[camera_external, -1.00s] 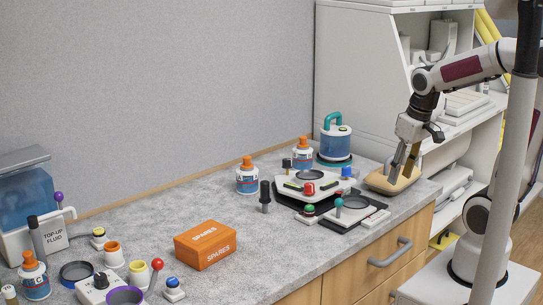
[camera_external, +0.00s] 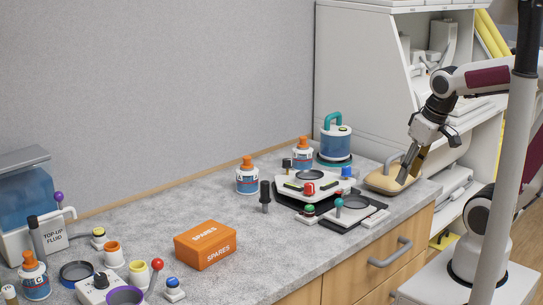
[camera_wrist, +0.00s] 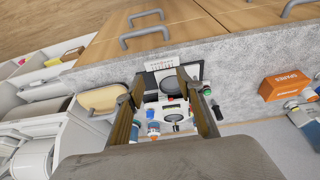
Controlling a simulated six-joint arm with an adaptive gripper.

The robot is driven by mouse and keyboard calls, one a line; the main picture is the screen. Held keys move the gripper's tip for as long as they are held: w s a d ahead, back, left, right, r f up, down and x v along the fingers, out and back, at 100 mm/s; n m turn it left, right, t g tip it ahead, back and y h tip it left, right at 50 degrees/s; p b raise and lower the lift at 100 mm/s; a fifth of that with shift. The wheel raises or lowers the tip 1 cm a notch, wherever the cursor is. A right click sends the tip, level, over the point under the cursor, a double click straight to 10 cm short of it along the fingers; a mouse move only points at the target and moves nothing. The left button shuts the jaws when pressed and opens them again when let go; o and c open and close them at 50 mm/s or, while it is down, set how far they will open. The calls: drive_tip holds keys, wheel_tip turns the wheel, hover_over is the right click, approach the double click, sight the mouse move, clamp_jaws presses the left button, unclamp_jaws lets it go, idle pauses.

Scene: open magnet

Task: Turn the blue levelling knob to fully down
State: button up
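The small blue knob (camera_external: 346,172) sits at the back right corner of a white levelling plate with a dark round disc (camera_external: 311,175). A red knob (camera_external: 309,188) is at the plate's front. My gripper (camera_external: 411,168) is to the right of the plate, above a beige pad, apart from the blue knob. In the wrist view my gripper (camera_wrist: 160,76) has its two fingers wide apart, with nothing held between them. The white plate (camera_wrist: 172,106) shows between the fingers there. I cannot make out the blue knob clearly in the wrist view.
The beige pad (camera_external: 382,184) lies right of the plate. A green knob (camera_external: 309,210) and a teal-topped lever (camera_external: 338,205) stand in front. Orange-capped bottles (camera_external: 302,154) and a blue canister (camera_external: 335,145) stand behind.

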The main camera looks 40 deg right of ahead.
idle(0.4)
drive_tip(key=n+y, duration=0.1)
drive_tip(key=n, duration=0.1)
approach(347, 167)
drive_tip(key=shift+s+a+f+t, duration=0.15)
drive_tip(key=shift+f+t, duration=0.15)
drive_tip(key=shift+f, duration=0.35)
drive_tip(key=shift+f, duration=0.1)
drive_tip(key=shift+x, duration=3.8)
clamp_jaws()
